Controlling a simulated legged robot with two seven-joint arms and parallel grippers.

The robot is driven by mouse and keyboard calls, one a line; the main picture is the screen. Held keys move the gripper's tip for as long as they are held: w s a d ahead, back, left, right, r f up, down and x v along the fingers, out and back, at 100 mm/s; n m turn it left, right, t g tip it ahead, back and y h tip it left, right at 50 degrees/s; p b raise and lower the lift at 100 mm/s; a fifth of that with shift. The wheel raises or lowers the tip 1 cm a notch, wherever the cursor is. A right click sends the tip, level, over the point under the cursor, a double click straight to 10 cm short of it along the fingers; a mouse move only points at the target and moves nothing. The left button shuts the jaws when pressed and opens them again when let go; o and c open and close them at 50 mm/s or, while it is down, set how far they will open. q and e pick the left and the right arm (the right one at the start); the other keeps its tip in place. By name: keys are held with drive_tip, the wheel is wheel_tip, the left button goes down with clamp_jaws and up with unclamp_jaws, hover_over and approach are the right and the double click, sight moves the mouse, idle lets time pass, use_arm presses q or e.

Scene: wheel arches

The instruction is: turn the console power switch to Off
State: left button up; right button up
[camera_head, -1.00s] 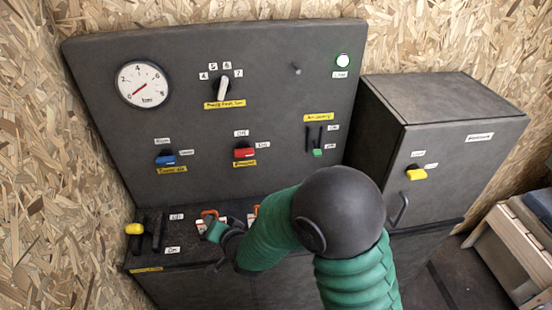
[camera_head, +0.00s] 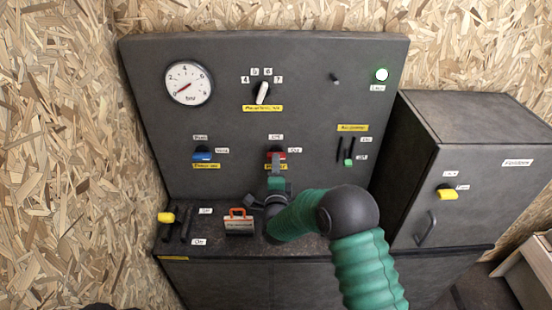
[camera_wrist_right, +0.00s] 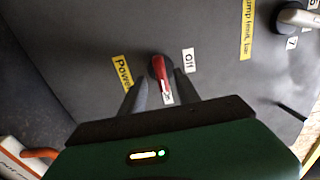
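The console power switch (camera_head: 279,154) is a red-handled rotary knob in the lower middle of the dark upright panel. An Off label (camera_head: 276,137) sits above it and another label (camera_head: 295,150) to its right. In the right wrist view the red handle (camera_wrist_right: 160,72) points towards a label between the fingers, not the Off label (camera_wrist_right: 188,60). My right gripper (camera_head: 276,172) is in front of the switch, partly covering it. In the right wrist view its fingers (camera_wrist_right: 161,88) are apart, on either side of the handle, with gaps. My left gripper is not in view.
Nearby are a blue switch (camera_head: 203,155), a white selector knob (camera_head: 262,92), a green-tipped slider (camera_head: 348,162) and a gauge (camera_head: 188,83). An orange-handled box (camera_head: 239,222) and a yellow lever (camera_head: 167,217) are on the ledge. A cabinet (camera_head: 470,190) stands right.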

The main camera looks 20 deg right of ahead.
drive_tip(key=x, duration=0.3)
drive_tip(key=shift+w+d, duration=0.15)
drive_tip(key=shift+w, duration=0.1)
drive_tip(key=shift+f, duration=0.1)
clamp_jaws()
